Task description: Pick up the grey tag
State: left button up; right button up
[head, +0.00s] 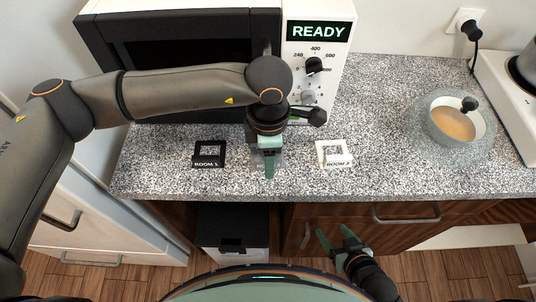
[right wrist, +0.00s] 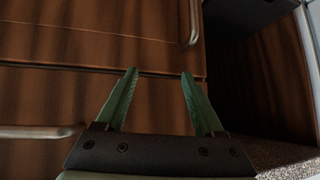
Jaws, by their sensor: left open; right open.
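My left gripper (head: 267,168) reaches down over the speckled counter, between a black tag (head: 209,154) marked ROOM 1 and a white tag (head: 334,153) whose label looks like ROOM 2. Its fingers overlap in the head view; it is open. A small pale grey patch shows beside its fingers, possibly the grey tag, but the gripper hides most of it. I cannot tell whether the fingers touch it. My right gripper (head: 335,235) is open and empty, low in front of the cabinet; its two fingers stand apart in the right wrist view (right wrist: 159,75).
A bowl (head: 452,122) with a dark-knobbed lid sits at the right, near a white appliance (head: 508,100). Wooden cabinet fronts (right wrist: 60,85) with metal handles face my right gripper. A dark opening lies beside them.

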pick_arm(q)
grip_shut()
dwell(0.4)
